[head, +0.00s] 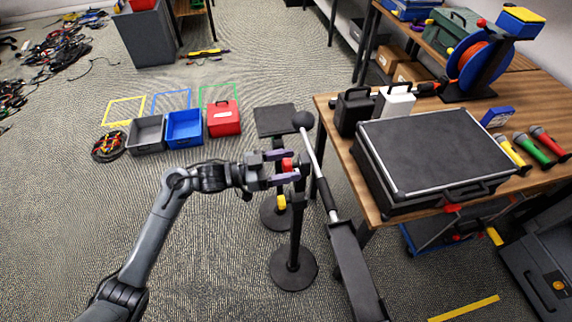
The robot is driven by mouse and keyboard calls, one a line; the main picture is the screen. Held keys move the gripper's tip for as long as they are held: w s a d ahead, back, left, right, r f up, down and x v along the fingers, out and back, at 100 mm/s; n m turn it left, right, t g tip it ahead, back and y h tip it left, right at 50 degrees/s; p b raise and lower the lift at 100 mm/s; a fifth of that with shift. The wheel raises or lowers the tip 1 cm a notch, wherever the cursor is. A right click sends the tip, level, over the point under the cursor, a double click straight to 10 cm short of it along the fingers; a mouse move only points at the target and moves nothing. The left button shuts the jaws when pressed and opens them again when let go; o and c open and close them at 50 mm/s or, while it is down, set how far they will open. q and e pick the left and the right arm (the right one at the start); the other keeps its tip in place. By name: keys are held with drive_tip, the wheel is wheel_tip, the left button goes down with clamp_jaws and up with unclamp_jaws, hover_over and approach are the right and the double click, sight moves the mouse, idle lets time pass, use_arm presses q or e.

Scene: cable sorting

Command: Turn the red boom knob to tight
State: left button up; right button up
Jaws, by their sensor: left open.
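The red boom knob (287,164) is at the top of a black stand (295,235) in the middle of the head view. My left gripper (287,167) reaches in from the left, with one finger on the far side of the knob and the other on the near side. Its jaws are open around the knob; I cannot tell whether either finger touches it. The knob's tight or loose marking is too small to read.
A second black stand with a yellow knob (281,202) is close behind. A wooden table (365,191) with a black case (430,150) stands at the right. Left floor holds bins.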

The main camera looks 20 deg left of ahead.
use_arm(q)
drive_tip(key=c, duration=1)
